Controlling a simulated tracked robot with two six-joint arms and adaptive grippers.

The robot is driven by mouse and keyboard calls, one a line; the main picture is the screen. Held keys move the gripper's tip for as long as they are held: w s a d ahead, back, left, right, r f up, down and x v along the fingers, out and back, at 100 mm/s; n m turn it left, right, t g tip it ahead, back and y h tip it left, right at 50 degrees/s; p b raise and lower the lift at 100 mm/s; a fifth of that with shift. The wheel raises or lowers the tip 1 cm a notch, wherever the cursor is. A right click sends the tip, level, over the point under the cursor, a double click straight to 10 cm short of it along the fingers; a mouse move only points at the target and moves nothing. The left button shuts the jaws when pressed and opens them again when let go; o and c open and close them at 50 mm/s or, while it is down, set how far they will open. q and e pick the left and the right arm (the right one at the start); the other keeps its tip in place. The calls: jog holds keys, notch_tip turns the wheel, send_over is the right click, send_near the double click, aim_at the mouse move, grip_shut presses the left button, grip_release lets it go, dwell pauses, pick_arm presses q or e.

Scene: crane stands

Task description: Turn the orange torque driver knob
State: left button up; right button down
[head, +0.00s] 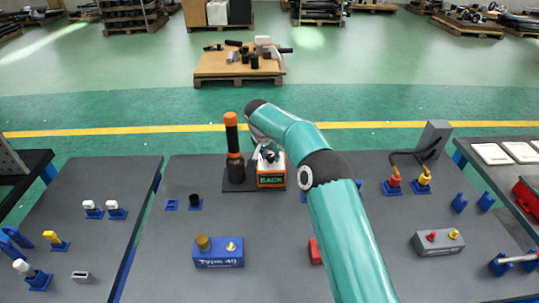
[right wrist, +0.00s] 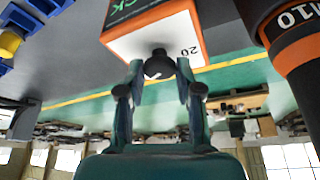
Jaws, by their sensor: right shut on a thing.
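The orange torque driver box (head: 271,181), with a dark "BACK" label, stands on a dark mat in the middle of the table in the head view. In the right wrist view the box (right wrist: 152,32) appears upside down, with a white face marked "20". Its dark round knob (right wrist: 158,66) carries a pale pointer mark. My right gripper (right wrist: 158,74) is shut on this knob, one finger on each side. In the head view my right gripper (head: 268,156) is small and partly hidden behind my teal arm. My left gripper is not in view.
A tall black and orange driver (head: 233,140) stands upright just left of the box; its M10 mark shows in the right wrist view (right wrist: 292,30). A blue "Type 40" block (head: 218,252) is nearer. A grey box with red and yellow knobs (head: 438,242) is on the right.

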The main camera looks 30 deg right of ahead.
jog(key=shift+w+a, duration=0.1)
jog(key=shift+a, duration=0.15)
jog(key=c, duration=0.8)
grip_release()
jog(key=shift+o, duration=0.2)
jog(key=shift+d, duration=0.1)
jog(key=v, duration=1.2)
